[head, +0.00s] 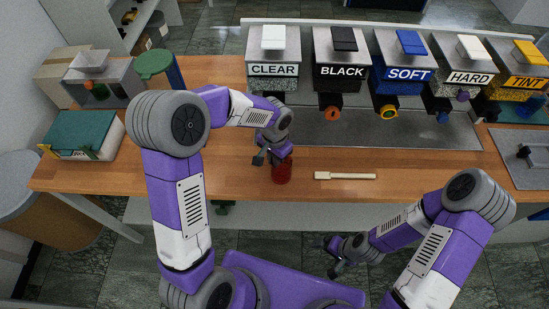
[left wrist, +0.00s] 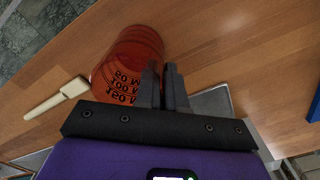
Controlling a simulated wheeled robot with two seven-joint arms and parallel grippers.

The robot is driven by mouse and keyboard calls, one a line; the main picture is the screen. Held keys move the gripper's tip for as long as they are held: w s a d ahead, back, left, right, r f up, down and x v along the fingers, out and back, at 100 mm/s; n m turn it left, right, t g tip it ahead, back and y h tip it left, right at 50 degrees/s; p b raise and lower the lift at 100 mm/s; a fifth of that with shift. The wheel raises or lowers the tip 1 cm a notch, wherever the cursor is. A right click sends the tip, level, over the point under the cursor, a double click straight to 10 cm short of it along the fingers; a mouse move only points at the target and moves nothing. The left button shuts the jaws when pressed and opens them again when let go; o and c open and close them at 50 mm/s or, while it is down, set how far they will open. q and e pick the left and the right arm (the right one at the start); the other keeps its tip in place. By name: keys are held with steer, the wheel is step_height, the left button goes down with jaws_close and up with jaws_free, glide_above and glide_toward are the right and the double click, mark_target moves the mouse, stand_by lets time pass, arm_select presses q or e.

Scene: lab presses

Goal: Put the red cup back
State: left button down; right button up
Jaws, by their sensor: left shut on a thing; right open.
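The red cup (head: 281,173) is a see-through red beaker with dark volume marks, near the front edge of the wooden table. It also shows in the left wrist view (left wrist: 125,62), on the left side of the fingers. My left gripper (head: 268,157) is over the cup's back-left side, its fingers (left wrist: 163,85) close together and shut on the cup at its near side. I cannot tell whether the cup's base touches the table. My right gripper (head: 333,257) is open and empty, low in front of the table edge.
A pale wooden spatula (head: 345,176) lies right of the cup. Behind stand dispensers labelled CLEAR (head: 273,70), BLACK (head: 340,72), SOFT (head: 408,74), HARD (head: 468,77) and TINT (head: 525,82) over a grey tray (head: 440,132). A teal-topped box (head: 82,133) is at the left.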

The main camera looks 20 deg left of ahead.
arm_select(q)
steer(key=shift+f, duration=0.15)
steer(key=c, duration=1.2)
jaws_free()
steer(key=shift+r, duration=0.35)
step_height(320, 180, up, 12)
steer(key=shift+f+p, duration=0.15)
steer(key=shift+p, duration=1)
